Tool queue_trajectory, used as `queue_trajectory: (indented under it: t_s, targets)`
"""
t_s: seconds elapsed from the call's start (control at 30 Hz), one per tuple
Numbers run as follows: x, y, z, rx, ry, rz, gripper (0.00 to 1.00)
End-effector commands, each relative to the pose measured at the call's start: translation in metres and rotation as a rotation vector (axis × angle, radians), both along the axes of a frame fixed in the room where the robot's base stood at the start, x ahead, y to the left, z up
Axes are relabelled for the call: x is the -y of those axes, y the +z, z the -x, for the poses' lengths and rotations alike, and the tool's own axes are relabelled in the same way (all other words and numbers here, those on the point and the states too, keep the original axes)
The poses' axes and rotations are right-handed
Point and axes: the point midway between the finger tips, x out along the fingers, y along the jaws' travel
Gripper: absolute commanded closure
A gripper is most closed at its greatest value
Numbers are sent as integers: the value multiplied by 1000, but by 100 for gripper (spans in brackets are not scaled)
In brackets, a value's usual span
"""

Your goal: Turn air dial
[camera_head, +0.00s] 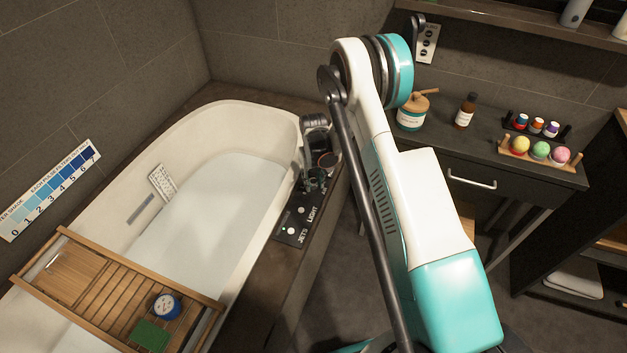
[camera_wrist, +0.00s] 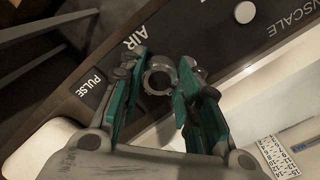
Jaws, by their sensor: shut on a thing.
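The air dial (camera_wrist: 160,70) shows in the wrist view as a round grey knob with a ring-like outline, beside the white word AIR on a dark control panel (camera_wrist: 205,40). My gripper (camera_wrist: 162,80) has its two teal-padded fingers on either side of the dial and is shut on it. In the head view the same panel (camera_head: 296,222) lies on the tub's right rim, with JETS and LIGHT labels. My gripper (camera_head: 317,176) reaches down at the panel's far end, and the dial is hidden there.
The white bathtub (camera_head: 150,130) holds water and carries a wooden tray (camera_head: 75,285). A dark vanity (camera_head: 500,190) with bottles and colored balls stands right of my arm.

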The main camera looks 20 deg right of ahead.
Motion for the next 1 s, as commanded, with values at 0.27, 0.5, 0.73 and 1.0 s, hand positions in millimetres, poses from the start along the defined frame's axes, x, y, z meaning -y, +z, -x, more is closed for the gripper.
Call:
queue_trajectory:
  t_s: [0.27, 0.5, 0.73, 1.0]
  targets:
    - [0, 0, 0, 0, -111, 0, 93]
    - [0, 0, 0, 0, -141, 0, 93]
    - [0, 0, 0, 0, -142, 0, 93]
    - [0, 0, 0, 0, -141, 0, 49]
